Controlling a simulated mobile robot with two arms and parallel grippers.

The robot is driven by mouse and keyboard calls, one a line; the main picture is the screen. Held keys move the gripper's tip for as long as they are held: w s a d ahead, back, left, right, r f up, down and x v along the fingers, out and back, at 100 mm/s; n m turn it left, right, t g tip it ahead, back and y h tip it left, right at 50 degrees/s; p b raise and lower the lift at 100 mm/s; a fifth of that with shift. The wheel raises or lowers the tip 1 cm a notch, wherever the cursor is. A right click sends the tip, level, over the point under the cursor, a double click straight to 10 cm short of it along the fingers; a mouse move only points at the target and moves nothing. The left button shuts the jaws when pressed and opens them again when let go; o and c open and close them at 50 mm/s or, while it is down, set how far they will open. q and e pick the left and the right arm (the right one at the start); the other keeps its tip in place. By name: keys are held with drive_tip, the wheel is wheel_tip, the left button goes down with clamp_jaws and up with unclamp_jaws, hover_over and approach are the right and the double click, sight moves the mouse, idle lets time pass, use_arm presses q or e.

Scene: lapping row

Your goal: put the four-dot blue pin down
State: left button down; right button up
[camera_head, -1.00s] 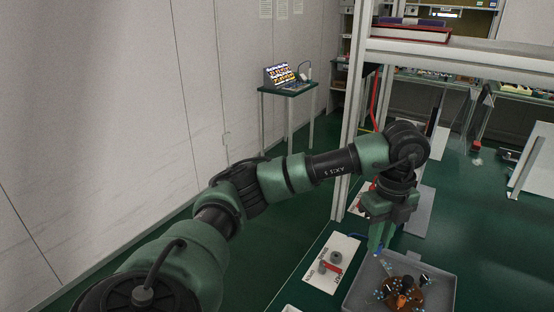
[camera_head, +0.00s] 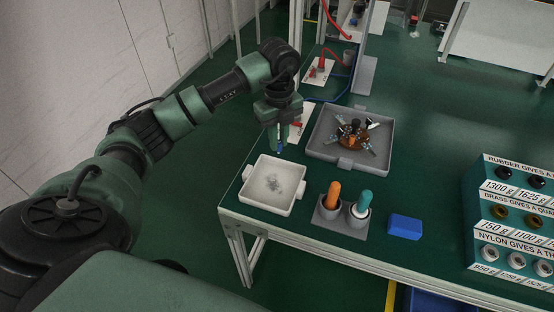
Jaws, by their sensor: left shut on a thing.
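My left gripper (camera_head: 282,146) is shut on a small blue pin (camera_head: 279,137), which shows as a thin blue strip between the fingers. Most of the pin is hidden and its dots are too small to make out. The gripper points down over the left part of the green bench, behind the white tray (camera_head: 251,197) and left of the grey tray (camera_head: 322,148). I cannot tell whether the pin touches anything below. My right gripper is not in view.
The grey tray holds a brown round part (camera_head: 354,136) with several small pieces. In front stand an orange-handled tool (camera_head: 334,194) and a teal-handled tool (camera_head: 364,202) in a grey holder, and a blue block (camera_head: 405,227). A labelled rack (camera_head: 480,213) stands right. The bench's middle right is clear.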

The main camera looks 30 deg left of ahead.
use_arm(q)
wheel_tip(320, 180, down, 5)
drive_tip(key=shift+f, duration=0.2)
wheel_tip(320, 180, down, 4)
drive_tip(key=shift+s+r+p, duration=0.1)
drive_tip(key=shift+p, duration=0.3)
drive_tip(key=shift+f, duration=0.25)
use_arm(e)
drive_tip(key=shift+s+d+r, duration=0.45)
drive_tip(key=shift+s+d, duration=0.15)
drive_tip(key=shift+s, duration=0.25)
use_arm(q)
drive_tip(key=c, duration=1.4)
unclamp_jaws()
drive_tip(key=shift+f, duration=0.15)
drive_tip(key=shift+o, duration=0.2)
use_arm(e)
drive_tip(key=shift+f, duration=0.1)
